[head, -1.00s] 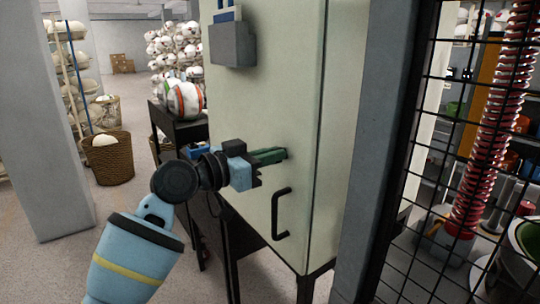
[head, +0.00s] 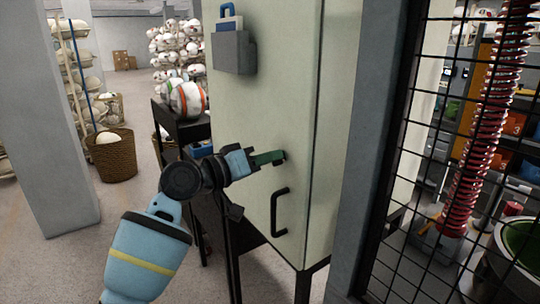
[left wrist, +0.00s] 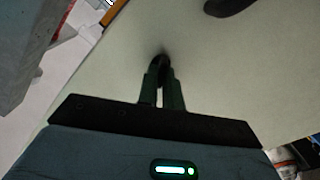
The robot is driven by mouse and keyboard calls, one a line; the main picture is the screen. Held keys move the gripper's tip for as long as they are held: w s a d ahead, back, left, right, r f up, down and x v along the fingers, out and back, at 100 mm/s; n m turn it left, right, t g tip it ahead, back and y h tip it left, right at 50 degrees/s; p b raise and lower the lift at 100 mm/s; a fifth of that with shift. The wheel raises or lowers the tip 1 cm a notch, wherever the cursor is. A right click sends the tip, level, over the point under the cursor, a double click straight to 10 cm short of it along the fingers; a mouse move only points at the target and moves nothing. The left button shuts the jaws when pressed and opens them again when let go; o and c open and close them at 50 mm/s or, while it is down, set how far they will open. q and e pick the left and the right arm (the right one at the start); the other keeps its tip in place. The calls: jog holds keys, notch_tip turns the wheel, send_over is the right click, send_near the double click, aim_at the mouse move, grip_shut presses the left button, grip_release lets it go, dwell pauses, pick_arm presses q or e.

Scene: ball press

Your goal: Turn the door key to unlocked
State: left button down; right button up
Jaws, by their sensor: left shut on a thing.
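A pale cream cabinet door (head: 240,120) stands in front of me, with a black pull handle (head: 280,213) low on it. My left gripper (head: 276,157) is at the door, above the handle. Its green fingers are shut on a small dark key. In the left wrist view the two fingers (left wrist: 161,88) meet the dark key (left wrist: 161,63) at the pale door surface. The fingers hide most of the key, so its angle is hard to tell. My right gripper is not in view.
A grey holder (head: 233,53) with a blue item hangs on the door. A grey post and black wire mesh (head: 430,150) stand close on the right. A dark table with balls (head: 187,98) is behind my left arm. A wicker basket (head: 110,155) stands on the floor.

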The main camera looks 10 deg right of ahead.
pick_arm(q)
jog(key=shift+w+f+n+p, duration=0.1)
jog(key=shift+n+p, duration=0.4)
jog(key=shift+n, duration=2.15)
jog(key=shift+f+n+p, duration=0.1)
jog(key=shift+n+p, duration=0.4)
jog(key=shift+n, duration=2.15)
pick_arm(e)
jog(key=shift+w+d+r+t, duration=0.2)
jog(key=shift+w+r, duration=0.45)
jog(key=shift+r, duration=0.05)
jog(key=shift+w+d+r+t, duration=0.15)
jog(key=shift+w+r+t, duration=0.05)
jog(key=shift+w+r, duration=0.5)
pick_arm(q)
jog(key=c, duration=1.6)
grip_release()
jog(key=shift+o, duration=0.2)
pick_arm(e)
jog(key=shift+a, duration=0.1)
